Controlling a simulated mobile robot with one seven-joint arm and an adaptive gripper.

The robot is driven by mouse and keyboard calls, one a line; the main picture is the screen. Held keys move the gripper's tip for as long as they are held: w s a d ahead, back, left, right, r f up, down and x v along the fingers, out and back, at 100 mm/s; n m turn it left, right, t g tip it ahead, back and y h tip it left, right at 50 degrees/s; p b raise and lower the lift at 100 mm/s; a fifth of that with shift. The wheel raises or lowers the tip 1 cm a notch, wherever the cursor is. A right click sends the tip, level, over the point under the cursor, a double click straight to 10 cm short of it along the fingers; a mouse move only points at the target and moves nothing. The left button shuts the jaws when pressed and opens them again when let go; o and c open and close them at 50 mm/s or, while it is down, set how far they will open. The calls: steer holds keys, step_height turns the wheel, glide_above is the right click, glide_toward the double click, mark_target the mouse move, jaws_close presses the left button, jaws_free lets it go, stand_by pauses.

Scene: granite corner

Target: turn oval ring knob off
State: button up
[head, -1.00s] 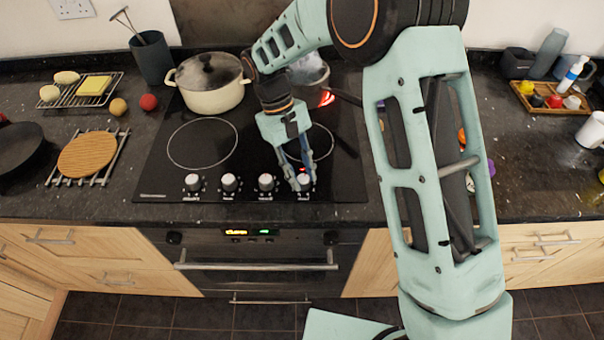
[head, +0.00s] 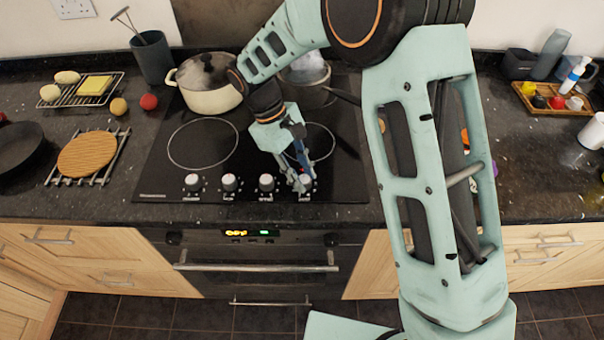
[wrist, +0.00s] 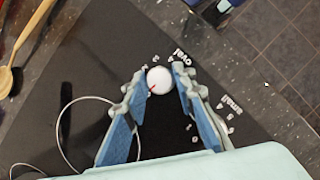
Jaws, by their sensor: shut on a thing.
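The oval ring knob (wrist: 160,79) has a round white cap with a red mark at its lower left, beside the printed word "oval". It stands between the two blue-padded fingers of my gripper (wrist: 157,85), which is shut on it. In the head view my gripper (head: 302,184) reaches down to the rightmost knob position on the hob's front edge and mostly hides that knob. The black hob (head: 153,187) shows no red glow in this view.
Other knobs (head: 229,182) stand in a row to the left. A cream pot (head: 212,98) and a grey saucepan (head: 305,92) stand at the back of the hob. A wooden spoon (wrist: 8,70) shows in the wrist view.

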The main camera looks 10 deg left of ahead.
steer(key=o, duration=1.2)
steer(key=shift+c, duration=0.2)
steer(key=s+v, duration=0.1)
steer(key=v, duration=1.1)
steer(key=shift+w, duration=0.45)
